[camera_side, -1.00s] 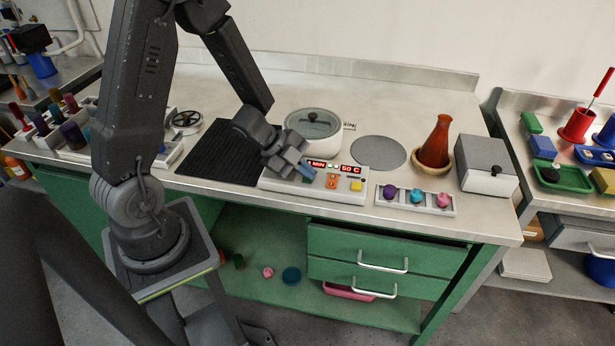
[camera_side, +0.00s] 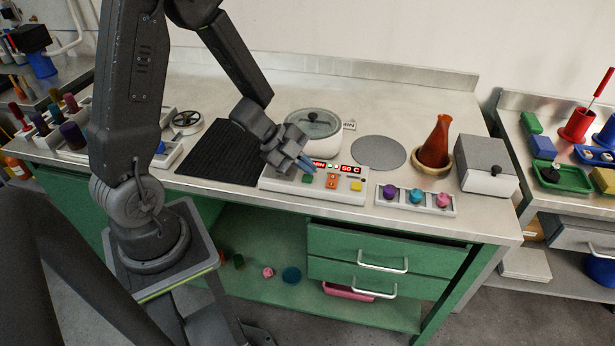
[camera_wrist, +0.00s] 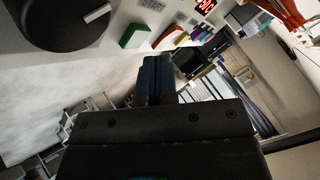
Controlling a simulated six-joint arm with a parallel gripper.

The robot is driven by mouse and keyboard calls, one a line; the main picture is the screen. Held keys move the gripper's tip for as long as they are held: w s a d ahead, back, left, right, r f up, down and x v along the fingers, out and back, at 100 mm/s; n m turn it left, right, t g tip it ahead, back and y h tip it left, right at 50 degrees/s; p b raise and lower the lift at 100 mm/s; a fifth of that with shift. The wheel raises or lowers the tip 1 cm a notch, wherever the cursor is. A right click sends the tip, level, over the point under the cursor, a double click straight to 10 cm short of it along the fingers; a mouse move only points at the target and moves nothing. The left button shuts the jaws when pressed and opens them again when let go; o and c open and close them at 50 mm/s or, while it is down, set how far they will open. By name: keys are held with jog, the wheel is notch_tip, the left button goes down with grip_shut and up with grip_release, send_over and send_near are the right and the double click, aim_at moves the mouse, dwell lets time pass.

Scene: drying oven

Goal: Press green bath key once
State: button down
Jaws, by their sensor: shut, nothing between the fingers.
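The control panel (camera_side: 285,184) is a pale box on the bench with red displays and coloured keys. The green key (camera_side: 307,178) is at the left of its keys, beside an orange key (camera_side: 332,180) and a yellow key (camera_side: 356,185). My gripper (camera_side: 307,165) is shut and empty, with bluish fingertips near the green key. I cannot tell whether they touch it, but they look apart. In the wrist view, my shut fingertips (camera_wrist: 156,68) point toward the panel; a green key (camera_wrist: 135,33) shows beyond them, with yellow and orange keys to its right.
A lidded white pot (camera_side: 314,128) stands behind the panel. A grey disc (camera_side: 378,152), a red-brown flask (camera_side: 436,143) and a rack of coloured knobs (camera_side: 416,202) are to the right. A black ribbed mat (camera_side: 220,152) lies left.

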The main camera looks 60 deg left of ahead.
aim_at(306, 179)
jog(key=shift+r, duration=0.15)
jog(key=shift+r, duration=2.4)
